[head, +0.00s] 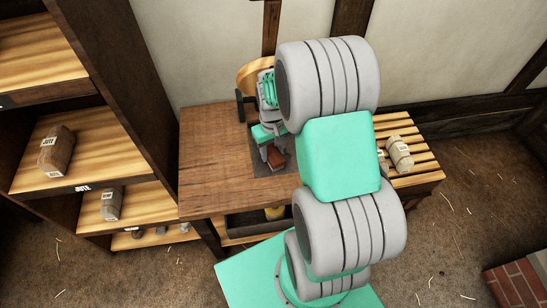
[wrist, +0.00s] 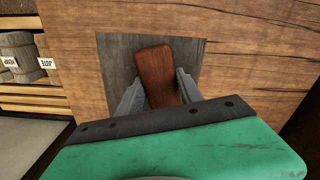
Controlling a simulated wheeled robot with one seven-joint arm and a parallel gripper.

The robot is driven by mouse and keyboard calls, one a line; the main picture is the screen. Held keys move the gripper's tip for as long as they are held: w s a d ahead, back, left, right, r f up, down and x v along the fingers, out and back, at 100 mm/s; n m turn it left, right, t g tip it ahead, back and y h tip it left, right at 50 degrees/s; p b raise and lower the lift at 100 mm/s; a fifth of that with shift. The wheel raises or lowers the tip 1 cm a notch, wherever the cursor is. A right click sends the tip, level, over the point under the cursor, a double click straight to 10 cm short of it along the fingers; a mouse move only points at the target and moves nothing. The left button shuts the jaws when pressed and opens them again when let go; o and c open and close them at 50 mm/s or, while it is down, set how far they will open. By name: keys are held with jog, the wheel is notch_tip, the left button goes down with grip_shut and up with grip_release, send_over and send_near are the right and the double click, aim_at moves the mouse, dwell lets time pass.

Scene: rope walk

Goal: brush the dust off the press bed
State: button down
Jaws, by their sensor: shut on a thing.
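A brown wooden block, which looks like the brush (wrist: 155,62), is held between the two grey fingers of my gripper (wrist: 159,88) in the wrist view. The brush also shows in the head view (head: 277,159), below my gripper (head: 268,145). It is over a dark grey square plate, which looks like the press bed (wrist: 192,50), on the wooden table. The bed's edge also shows in the head view (head: 258,168). The brush's underside is hidden, so I cannot tell whether it touches the bed. I cannot make out dust. My arm covers part of the table.
A round wooden part (head: 250,72) stands at the table's back edge. The table (head: 208,150) is bare at left. Shelves with wrapped bundles (head: 57,150) stand to the left. A slatted rack (head: 417,170) with a bundle (head: 399,153) is at right.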

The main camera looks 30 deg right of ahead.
jog(key=shift+w+d+b, duration=0.15)
jog(key=shift+w+d, duration=0.05)
jog(key=shift+w, duration=0.45)
jog(key=shift+w+d+b, duration=0.1)
jog(key=shift+w+d, duration=0.1)
jog(key=shift+w, duration=0.5)
jog(key=shift+w+d+b, duration=0.15)
jog(key=shift+w+d, duration=0.05)
jog(key=shift+w, duration=0.45)
jog(key=shift+r, duration=0.1)
notch_tip(320, 180, up, 6)
jog(key=p, duration=0.4)
jog(key=shift+p, duration=0.35)
notch_tip(320, 180, up, 3)
jog(key=p, duration=0.2)
jog(key=shift+r+p, duration=0.1)
jog(key=shift+p, duration=0.2)
